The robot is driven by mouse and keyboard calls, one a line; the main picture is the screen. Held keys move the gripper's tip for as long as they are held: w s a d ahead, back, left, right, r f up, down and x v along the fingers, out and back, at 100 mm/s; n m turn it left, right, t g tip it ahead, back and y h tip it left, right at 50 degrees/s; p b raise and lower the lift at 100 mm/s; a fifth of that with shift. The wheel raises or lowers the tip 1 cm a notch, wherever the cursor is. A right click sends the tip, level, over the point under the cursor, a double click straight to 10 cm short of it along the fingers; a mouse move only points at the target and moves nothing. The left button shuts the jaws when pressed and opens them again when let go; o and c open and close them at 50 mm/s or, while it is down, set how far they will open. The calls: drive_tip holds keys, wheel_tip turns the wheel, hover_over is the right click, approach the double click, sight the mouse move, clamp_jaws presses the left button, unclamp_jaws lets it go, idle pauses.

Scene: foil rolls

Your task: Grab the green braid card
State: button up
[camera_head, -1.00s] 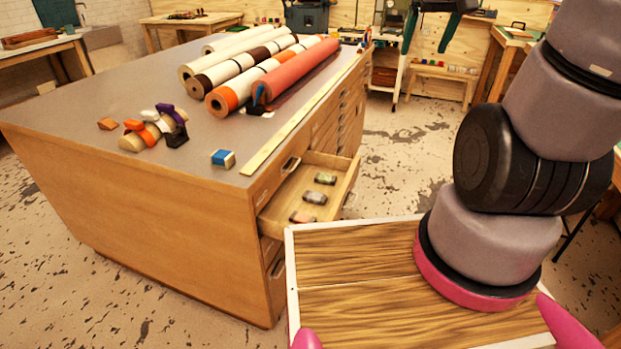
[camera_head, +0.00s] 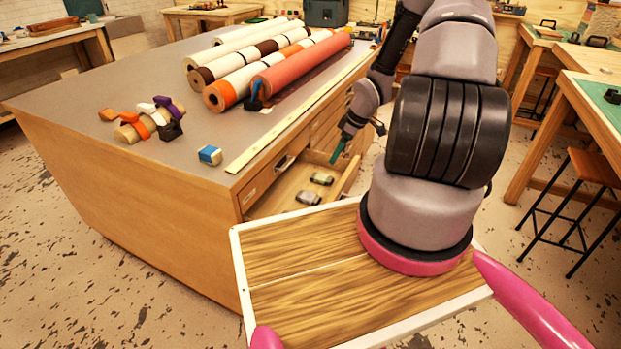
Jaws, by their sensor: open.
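The open drawer (camera_head: 283,190) of the wooden cabinet holds small wound cards. At this size I cannot tell for sure which is the green braid card. My gripper (camera_head: 339,153), with a teal finger, is above the drawer's right side, just up and right of the pale green card. It is open and apart from both cards.
The cabinet top (camera_head: 75,95) carries long rolls (camera_head: 300,68), a cluster of small coloured rolls (camera_head: 147,122), a blue-and-white block (camera_head: 210,155) and a yellow ruler (camera_head: 290,120). A stool (camera_head: 580,200) stands at right.

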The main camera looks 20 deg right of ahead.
hover_over(322, 177)
drive_tip(key=s+d, duration=0.2)
wheel_tip(322, 177, down, 5)
drive_tip(key=shift+w+f, duration=0.1)
drive_tip(key=shift+f, duration=0.1)
drive_tip(key=shift+x, duration=3.05)
clamp_jaws()
